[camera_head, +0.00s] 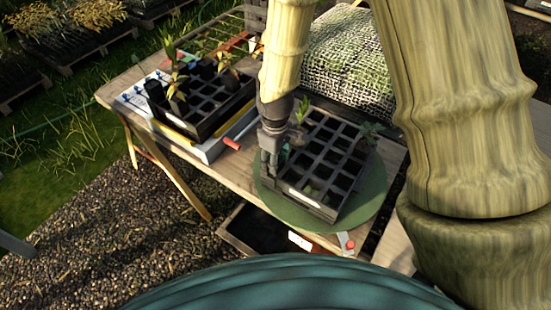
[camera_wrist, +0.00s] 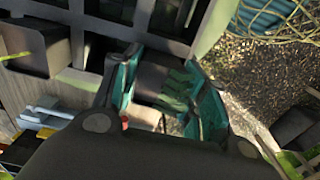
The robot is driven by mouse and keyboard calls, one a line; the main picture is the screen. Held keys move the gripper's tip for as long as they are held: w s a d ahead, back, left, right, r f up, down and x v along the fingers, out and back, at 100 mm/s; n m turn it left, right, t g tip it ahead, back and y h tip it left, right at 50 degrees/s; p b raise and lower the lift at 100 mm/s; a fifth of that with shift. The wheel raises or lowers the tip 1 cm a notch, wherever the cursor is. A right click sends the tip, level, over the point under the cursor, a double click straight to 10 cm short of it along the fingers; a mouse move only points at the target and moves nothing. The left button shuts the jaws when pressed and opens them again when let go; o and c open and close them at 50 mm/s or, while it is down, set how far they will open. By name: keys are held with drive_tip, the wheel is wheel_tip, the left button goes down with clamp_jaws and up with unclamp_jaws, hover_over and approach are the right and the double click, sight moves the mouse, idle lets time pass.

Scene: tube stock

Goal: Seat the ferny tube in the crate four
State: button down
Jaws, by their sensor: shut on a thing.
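My gripper (camera_head: 270,150) points down at the left edge of the right-hand black crate (camera_head: 308,200), which has a pale label strip on its front. In the wrist view my gripper (camera_wrist: 163,82) has its teal fingers around a dark tube (camera_wrist: 152,77) with green beside it. Whether that tube is the ferny one, and how deep it sits, I cannot tell. A leafy plant (camera_head: 301,110) stands toward the back of this crate and a darker feathery one (camera_head: 370,131) at its right. I cannot read which crate is number four.
The right-hand crate stands on a round green mat (camera_head: 265,196) on the wooden table (camera_head: 112,92). Another black crate (camera_head: 203,130) with several plants stands at left on a white tray. A netted mound (camera_head: 350,50) lies behind. A red-ended tool (camera_head: 232,143) lies between the crates.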

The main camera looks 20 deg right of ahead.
drive_tip(key=shift+f, duration=0.15)
drive_tip(key=c, duration=0.7)
unclamp_jaws()
drive_tip(key=shift+r, duration=6)
drive_tip(key=shift+a+f, duration=0.1)
